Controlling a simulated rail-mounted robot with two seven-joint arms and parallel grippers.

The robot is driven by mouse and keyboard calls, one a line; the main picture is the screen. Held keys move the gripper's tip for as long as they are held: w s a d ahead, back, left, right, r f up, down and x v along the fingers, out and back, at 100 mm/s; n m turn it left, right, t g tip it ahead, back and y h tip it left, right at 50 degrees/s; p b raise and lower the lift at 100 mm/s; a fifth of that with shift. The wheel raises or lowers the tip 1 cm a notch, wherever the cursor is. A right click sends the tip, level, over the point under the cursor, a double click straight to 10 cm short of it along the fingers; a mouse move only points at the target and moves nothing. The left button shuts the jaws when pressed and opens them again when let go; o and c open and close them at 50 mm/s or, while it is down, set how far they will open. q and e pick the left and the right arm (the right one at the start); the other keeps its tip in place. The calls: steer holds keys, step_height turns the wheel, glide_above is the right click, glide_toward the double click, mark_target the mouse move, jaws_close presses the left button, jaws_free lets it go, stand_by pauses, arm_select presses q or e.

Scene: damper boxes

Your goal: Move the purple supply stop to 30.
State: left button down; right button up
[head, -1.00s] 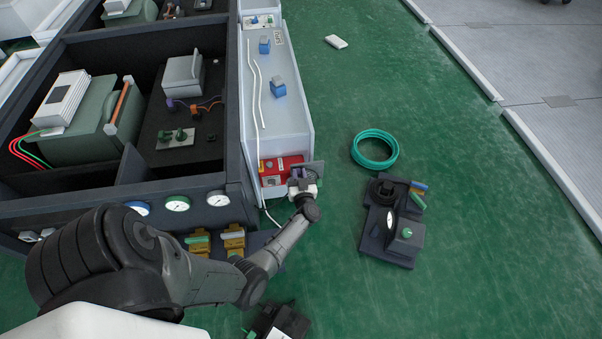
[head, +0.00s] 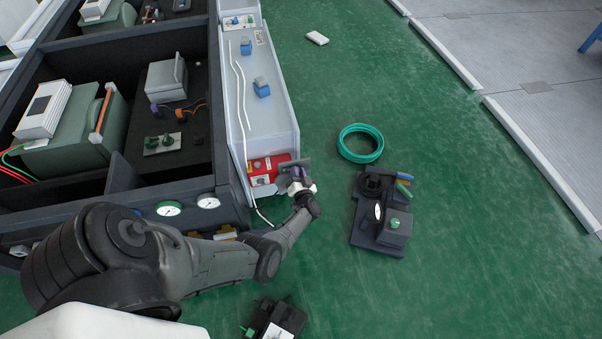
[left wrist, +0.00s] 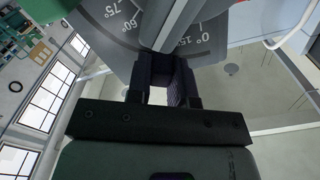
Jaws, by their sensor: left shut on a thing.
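My left gripper (head: 297,177) is at the grey scale plate (head: 301,162) at the near right end of the white panel, and is shut on the small purple supply stop (head: 293,172). In the left wrist view, the fingers (left wrist: 162,88) close around a dark purplish piece (left wrist: 178,95) below the plate (left wrist: 112,32). The plate's marks 75, 60, 15 and 0 show. A grey bar (left wrist: 178,25) crosses the plate and hides the middle of the scale, so the stop's exact reading cannot be told. My right gripper is not in view.
A red box (head: 264,170) sits beside the plate on the white panel (head: 262,115). A dark damper unit (head: 378,225) and a green hose coil (head: 360,143) lie on the green floor to the right. Another dark unit (head: 276,318) lies near the front. The floor between is free.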

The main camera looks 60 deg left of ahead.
arm_select(q)
steer(key=shift+f, duration=0.1)
steer(key=c, duration=1.4)
jaws_free()
steer(key=o, duration=0.4)
steer(key=p+v, duration=0.4)
steer(key=v, duration=1)
